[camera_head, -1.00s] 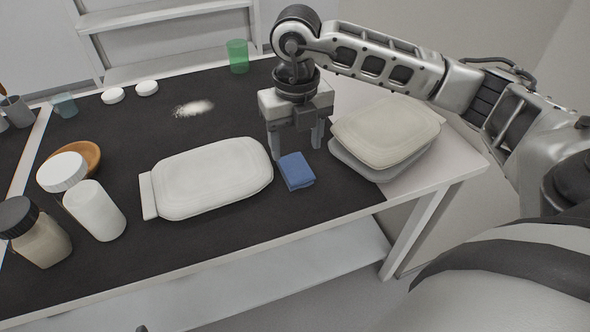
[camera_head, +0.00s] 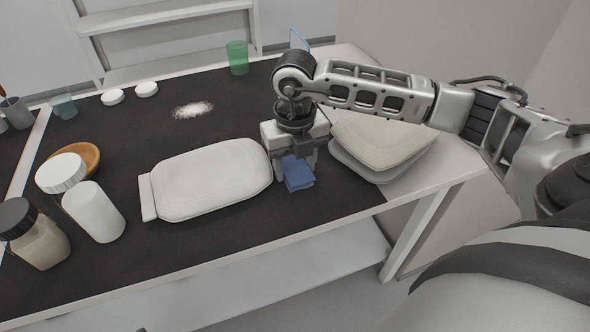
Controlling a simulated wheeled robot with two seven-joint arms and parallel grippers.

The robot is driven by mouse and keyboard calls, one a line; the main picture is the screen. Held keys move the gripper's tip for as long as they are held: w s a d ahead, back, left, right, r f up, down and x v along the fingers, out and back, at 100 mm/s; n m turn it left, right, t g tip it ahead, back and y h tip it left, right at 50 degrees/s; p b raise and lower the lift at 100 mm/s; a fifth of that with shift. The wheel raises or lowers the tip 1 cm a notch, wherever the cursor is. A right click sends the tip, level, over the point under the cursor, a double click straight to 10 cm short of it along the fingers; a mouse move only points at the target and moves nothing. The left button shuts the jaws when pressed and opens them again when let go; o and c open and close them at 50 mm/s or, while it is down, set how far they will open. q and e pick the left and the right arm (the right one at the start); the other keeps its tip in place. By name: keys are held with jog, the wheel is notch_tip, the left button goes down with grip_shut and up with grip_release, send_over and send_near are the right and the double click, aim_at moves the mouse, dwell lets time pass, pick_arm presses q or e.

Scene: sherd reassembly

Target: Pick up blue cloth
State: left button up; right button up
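A small folded blue cloth (camera_head: 299,179) lies on the black mat, between the white lidded container and the stacked trays. My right gripper (camera_head: 294,172) points down over the cloth, with its fingers apart on either side of the cloth's far part. The gripper hides the cloth's far edge. I cannot tell whether the fingers touch it. My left gripper is not in view.
A white flat container (camera_head: 212,180) lies close to the left of the gripper. Stacked pale trays (camera_head: 380,146) sit close on the right. The table's front edge is near.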

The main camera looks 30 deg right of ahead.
aim_at(295, 167)
jog(key=shift+r, duration=0.45)
notch_tip(295, 167, up, 2)
jog(key=shift+r, duration=0.15)
jog(key=s+a+r, duration=0.2)
jog(key=r, duration=0.1)
jog(key=s+a+r, duration=0.1)
jog(key=r, duration=0.1)
jog(key=shift+s+r+p, duration=0.2)
jog(key=shift+p, duration=0.2)
jog(key=s+a+r, duration=0.4)
jog(key=s+a, duration=0.2)
jog(key=s, duration=0.1)
jog(key=shift+s+r, duration=0.2)
jog(key=shift+s, duration=0.05)
